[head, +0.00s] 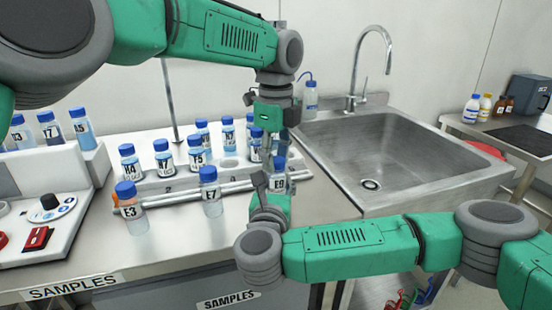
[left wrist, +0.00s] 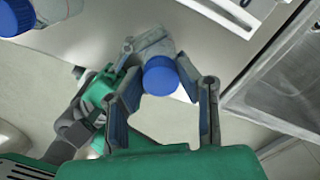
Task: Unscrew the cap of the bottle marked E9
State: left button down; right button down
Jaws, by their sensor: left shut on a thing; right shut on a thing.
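The bottle marked E9 (head: 278,184) stands upright near the front right of the sample bench, its blue cap (head: 279,163) on top. My left gripper (head: 280,150) comes down from above and is shut on the cap. In the left wrist view the blue cap (left wrist: 160,77) shows between the two fingers. My right gripper (head: 270,184) comes in from the right, low down, and is shut on the bottle's body. Part of the bottle is hidden by the fingers. The right gripper also shows in the left wrist view (left wrist: 105,90).
Bottles E7 (head: 211,192) and E3 (head: 131,208) stand left of E9. A rack (head: 160,184) with several blue-capped bottles is behind, with metal rails in front. A sink (head: 390,150) lies right. A control panel (head: 45,215) is at the left.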

pick_arm(q)
jog(key=n, duration=0.7)
jog(key=shift+d+n, duration=0.1)
jog(key=shift+n, duration=0.2)
jog(key=n, duration=0.8)
jog(key=shift+d+r, duration=0.1)
jog(key=c, duration=1.2)
grip_release()
jog(key=shift+o, duration=0.2)
